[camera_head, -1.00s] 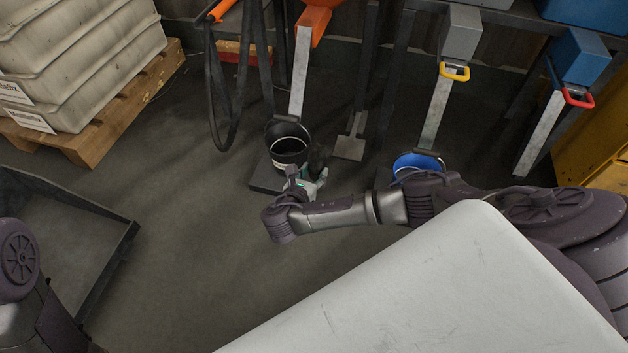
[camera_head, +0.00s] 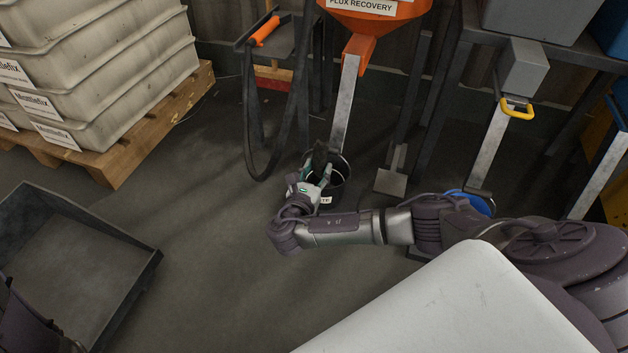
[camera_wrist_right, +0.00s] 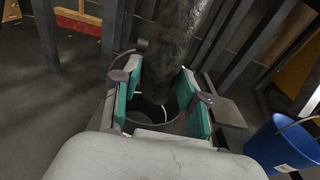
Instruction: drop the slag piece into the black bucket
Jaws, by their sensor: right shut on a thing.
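The black bucket (camera_head: 342,186) stands on the floor below the orange hopper's chute, with a pale label on its front. My right gripper (camera_head: 321,170) is over the bucket's near left rim and shut on the dark slag piece (camera_head: 319,154). In the right wrist view the slag piece (camera_wrist_right: 178,40) rises upright from between the teal-padded fingers of the gripper (camera_wrist_right: 165,95). The black bucket's opening (camera_wrist_right: 150,112) shows below and behind them. The slag's lower end is partly hidden. My left gripper is out of view; only part of that arm shows at lower left.
A blue bucket (camera_head: 474,201) stands to the right, partly behind my right arm. An orange hopper (camera_head: 368,22) and its metal chute (camera_head: 345,105) rise behind the black bucket. A dark tray (camera_head: 75,255) lies left. Stacked crates (camera_head: 120,85) stand at upper left. Floor between is clear.

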